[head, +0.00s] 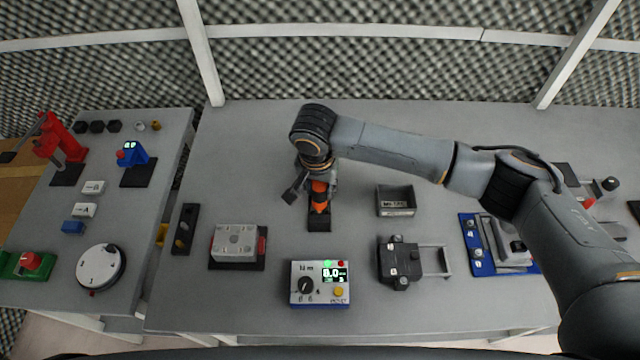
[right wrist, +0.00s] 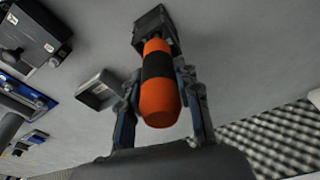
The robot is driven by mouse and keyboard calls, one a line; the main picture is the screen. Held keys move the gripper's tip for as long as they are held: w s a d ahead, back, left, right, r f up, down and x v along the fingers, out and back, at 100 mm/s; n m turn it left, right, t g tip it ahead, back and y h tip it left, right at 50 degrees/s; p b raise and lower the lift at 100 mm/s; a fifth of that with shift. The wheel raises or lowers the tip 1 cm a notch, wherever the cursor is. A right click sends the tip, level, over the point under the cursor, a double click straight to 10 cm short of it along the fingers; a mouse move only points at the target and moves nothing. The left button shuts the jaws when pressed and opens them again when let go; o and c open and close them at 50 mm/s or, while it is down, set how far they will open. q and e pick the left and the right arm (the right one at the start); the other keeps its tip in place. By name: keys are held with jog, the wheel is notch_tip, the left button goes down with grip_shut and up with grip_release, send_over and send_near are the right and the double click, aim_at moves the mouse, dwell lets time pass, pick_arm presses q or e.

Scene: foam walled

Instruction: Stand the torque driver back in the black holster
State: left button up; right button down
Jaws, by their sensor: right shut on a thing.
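The torque driver (head: 319,195) is orange with a black band. In the head view it is upright below my right gripper, its lower end at the black holster (head: 319,224). The right wrist view shows the driver's orange and black body (right wrist: 158,85) between the two fingers of my right gripper (right wrist: 163,105), which is shut on it. The driver's far end meets the dark block of the holster (right wrist: 153,25). I cannot tell how deep it sits. My left gripper is not in view.
A grey bin (head: 396,201) stands right of the holster. A torque display box (head: 320,284) is in front, a grey block on a dark base (head: 238,243) to the left, and a black fixture (head: 399,263) to the right. The table behind the arm is clear.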

jog(key=shift+f, duration=0.9)
jog(key=c, duration=0.9)
grip_release()
jog(key=shift+o, duration=0.2)
jog(key=r, duration=0.4)
jog(key=s+r, duration=0.1)
jog(key=r, duration=0.7)
jog(key=shift+s+a, duration=0.3)
jog(key=shift+s, duration=0.1)
jog(key=shift+f, duration=0.1)
